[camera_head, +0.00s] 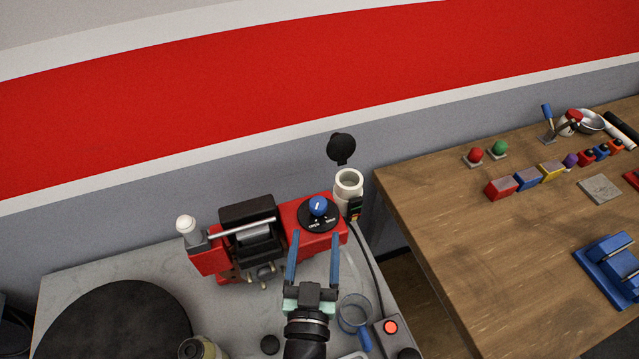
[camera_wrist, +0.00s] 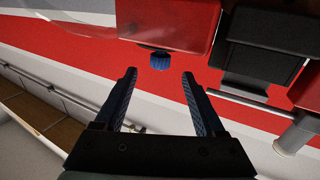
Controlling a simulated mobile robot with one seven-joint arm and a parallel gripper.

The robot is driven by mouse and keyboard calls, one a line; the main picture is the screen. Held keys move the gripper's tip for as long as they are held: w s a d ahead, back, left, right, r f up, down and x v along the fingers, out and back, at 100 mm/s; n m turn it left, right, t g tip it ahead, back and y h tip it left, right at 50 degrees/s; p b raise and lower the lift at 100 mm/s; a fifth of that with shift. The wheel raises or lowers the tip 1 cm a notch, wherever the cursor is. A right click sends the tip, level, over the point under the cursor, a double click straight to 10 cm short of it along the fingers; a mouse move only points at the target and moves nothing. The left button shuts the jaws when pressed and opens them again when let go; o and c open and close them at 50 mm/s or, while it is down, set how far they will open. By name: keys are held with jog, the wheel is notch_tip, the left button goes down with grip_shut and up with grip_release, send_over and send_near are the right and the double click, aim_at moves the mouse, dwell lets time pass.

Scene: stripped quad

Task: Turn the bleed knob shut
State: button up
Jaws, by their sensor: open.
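The bleed knob (camera_head: 319,206) is blue with a white pointer mark and sits on a black round dial plate (camera_head: 318,222) on top of a red machine (camera_head: 290,218). Small white lettering on the plate is too small to read surely. In the wrist view the blue knob (camera_wrist: 161,61) shows beyond the fingertips, roughly between them. My gripper (camera_head: 314,238) has two blue fingers, spread apart and empty, just in front of the red machine. It also shows in the wrist view (camera_wrist: 160,75). The knob is apart from both fingers.
A white cup-like fitting (camera_head: 348,183) and black disc (camera_head: 341,147) stand behind the knob. A clear jug (camera_head: 354,314) and a red-button box (camera_head: 390,328) are right of my arm. A black round plate (camera_head: 115,325) lies left. A wooden table (camera_head: 480,240) stands right.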

aim_at(319, 199)
jog(key=w, duration=0.8)
jog(key=w+d, duration=0.1)
jog(key=w, duration=0.2)
jog(key=shift+w+d+r+b, duration=0.1)
jog(key=shift+w+b, duration=0.2)
jog(key=shift+w, duration=0.1)
grip_shut()
